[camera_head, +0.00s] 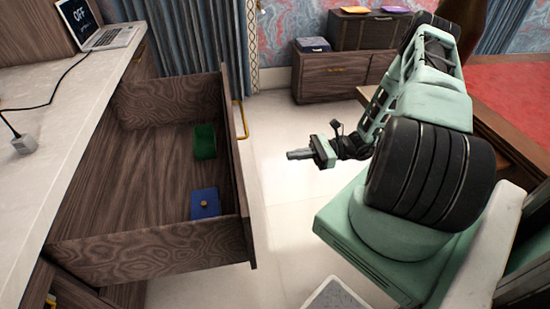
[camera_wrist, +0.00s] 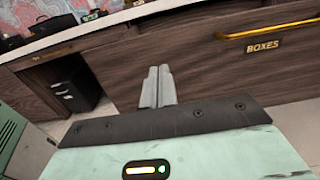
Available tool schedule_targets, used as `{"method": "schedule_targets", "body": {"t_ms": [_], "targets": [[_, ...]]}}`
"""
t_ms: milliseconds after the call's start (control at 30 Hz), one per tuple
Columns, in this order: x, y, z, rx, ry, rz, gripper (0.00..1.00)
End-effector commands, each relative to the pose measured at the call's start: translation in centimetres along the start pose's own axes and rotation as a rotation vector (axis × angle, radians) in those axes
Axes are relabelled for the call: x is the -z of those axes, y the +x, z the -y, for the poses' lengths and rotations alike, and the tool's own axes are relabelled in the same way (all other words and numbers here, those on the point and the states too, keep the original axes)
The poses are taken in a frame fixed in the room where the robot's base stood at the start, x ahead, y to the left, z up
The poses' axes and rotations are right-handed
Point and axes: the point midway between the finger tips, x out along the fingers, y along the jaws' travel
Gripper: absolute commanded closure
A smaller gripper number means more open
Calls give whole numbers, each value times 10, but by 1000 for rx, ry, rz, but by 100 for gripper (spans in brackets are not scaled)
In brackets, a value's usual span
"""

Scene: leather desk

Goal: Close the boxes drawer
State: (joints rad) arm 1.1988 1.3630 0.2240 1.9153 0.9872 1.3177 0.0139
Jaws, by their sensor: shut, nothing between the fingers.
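The boxes drawer (camera_head: 130,251) is pulled far out from under the white counter on the left in the head view. A green box (camera_head: 204,141) and a blue box (camera_head: 204,204) lie inside it. Its brass handle (camera_head: 240,120) is on the front panel. In the wrist view the dark wood front (camera_wrist: 205,70) carries a "BOXES" label (camera_wrist: 263,45) below the brass handle (camera_wrist: 270,30). My gripper (camera_head: 290,155) is shut and empty, to the right of the drawer front and apart from it. In the wrist view the closed fingers (camera_wrist: 157,75) point toward the front's left part.
A laptop (camera_head: 102,25) and a cable with a grey adapter (camera_head: 25,144) lie on the counter (camera_head: 60,100). Clear pale floor (camera_head: 285,220) lies between the drawer and my base. Wooden cabinets (camera_head: 330,75) stand at the back, and a red-topped desk (camera_head: 505,85) is at right.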

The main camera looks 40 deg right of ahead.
Motion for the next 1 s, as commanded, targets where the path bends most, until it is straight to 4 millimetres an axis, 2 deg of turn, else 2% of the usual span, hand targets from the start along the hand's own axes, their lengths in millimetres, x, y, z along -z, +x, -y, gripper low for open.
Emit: {"method": "schedule_targets", "body": {"t_ms": [400, 600, 800, 1000], "targets": [[-2, 83, -2, -9, 1, 2, 100], [-1, 114, -2, -8, 0, 0, 100], [0, 129, -2, -5, 0, -2, 100], [0, 131, -2, -5, -1, -2, 100]]}}
